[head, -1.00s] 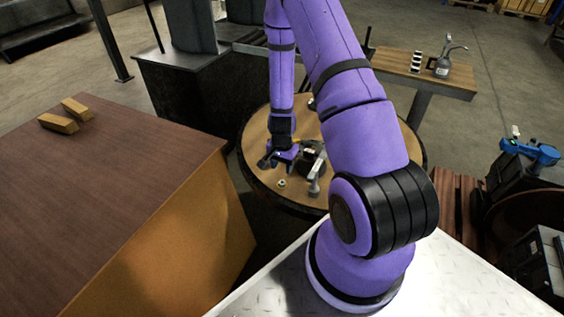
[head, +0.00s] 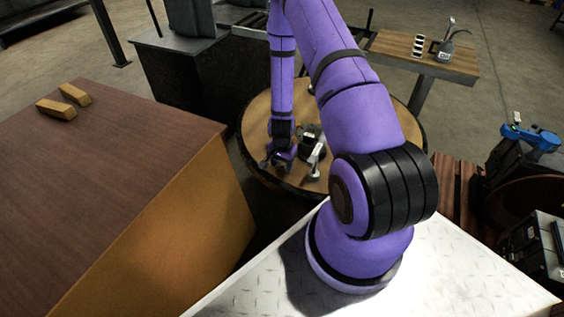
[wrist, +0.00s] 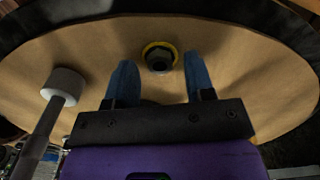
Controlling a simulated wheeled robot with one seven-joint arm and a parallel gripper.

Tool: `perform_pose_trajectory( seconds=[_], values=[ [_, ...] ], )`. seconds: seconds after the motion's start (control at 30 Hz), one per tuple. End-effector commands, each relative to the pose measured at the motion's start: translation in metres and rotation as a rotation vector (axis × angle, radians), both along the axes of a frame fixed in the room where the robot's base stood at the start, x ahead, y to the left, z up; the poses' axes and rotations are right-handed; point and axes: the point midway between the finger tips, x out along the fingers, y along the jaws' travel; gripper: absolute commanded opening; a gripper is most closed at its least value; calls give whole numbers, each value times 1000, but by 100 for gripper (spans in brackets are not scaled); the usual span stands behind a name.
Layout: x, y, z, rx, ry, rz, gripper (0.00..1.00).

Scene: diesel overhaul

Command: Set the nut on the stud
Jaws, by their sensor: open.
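A dark hex nut with a yellow ring around its base (wrist: 159,57) sits on the round wooden tabletop in the wrist view. My gripper (wrist: 160,62) is open, with one blue finger on each side of the nut. Both fingers look apart from it, and I cannot tell their height above the table. In the head view my gripper (head: 280,163) is low over the near left part of the table, and the nut is hidden there. I cannot make out the stud in either view.
A grey mallet-like tool with a pale head (wrist: 63,86) lies left of my gripper; the head view shows it too (head: 316,160). A black object (head: 312,138) stands close beside my gripper. A brown-topped box (head: 120,165) is at left, and a bench (head: 440,62) stands behind.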

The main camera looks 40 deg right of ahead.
Motion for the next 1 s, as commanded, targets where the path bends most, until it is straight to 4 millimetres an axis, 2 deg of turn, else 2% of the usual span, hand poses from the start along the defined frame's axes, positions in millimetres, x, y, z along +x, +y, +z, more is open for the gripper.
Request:
perform_pose_trajectory(
  seconds=[0.17, 0.3, 0.37, 0.4, 0.63, 0.77, 1.0],
  values=[
    [0, 0, 0, 0, 0, 0, 49],
    [0, 0, 0, 0, 0, 0, 17],
    [0, 0, 0, 0, 0, 0, 3],
    [0, 0, 0, 0, 0, 0, 0],
    [7, 5, 5, 1, -3, 40, 0],
    [23, 17, 17, 5, -10, 137, 0],
    [73, 68, 65, 15, -18, 503, 0]
  ],
)
